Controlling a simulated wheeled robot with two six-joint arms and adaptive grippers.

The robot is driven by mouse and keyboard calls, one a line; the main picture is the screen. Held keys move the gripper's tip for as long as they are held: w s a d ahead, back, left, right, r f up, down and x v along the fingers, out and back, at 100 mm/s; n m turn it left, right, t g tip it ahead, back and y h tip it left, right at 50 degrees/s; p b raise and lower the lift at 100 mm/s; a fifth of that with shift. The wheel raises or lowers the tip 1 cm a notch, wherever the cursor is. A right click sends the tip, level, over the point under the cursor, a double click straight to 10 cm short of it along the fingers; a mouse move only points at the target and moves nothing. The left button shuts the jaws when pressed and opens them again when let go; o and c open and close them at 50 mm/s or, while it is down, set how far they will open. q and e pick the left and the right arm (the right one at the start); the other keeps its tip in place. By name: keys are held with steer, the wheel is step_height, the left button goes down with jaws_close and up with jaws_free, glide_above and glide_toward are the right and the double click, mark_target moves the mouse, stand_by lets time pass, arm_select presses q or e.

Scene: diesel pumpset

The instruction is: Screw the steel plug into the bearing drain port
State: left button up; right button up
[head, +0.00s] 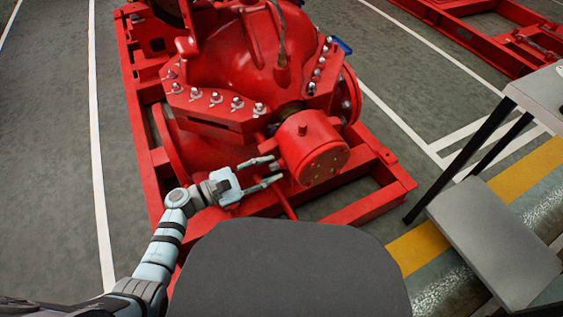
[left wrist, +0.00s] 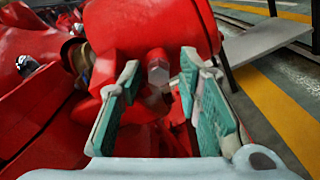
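The steel plug (left wrist: 158,68) shows in the left wrist view as a grey hex head against the red bearing housing (left wrist: 150,28), at the drain port, which it hides. How deep its thread sits I cannot tell. My left gripper (left wrist: 160,66) is open, with its teal-padded fingers on either side of the plug and a visible gap to each. In the head view the left gripper (head: 275,169) reaches to the left side of the round bearing housing (head: 311,147). My right gripper is not in view.
The red pump casing (head: 235,45) with a row of bolts (head: 215,97) rises behind the gripper. The red base frame (head: 365,207) runs below. A grey table (head: 495,240) stands at the right. Open floor (head: 50,150) lies at the left.

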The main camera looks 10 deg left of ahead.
arm_select(q)
steer(key=shift+o, duration=1)
steer(key=shift+a, duration=0.1)
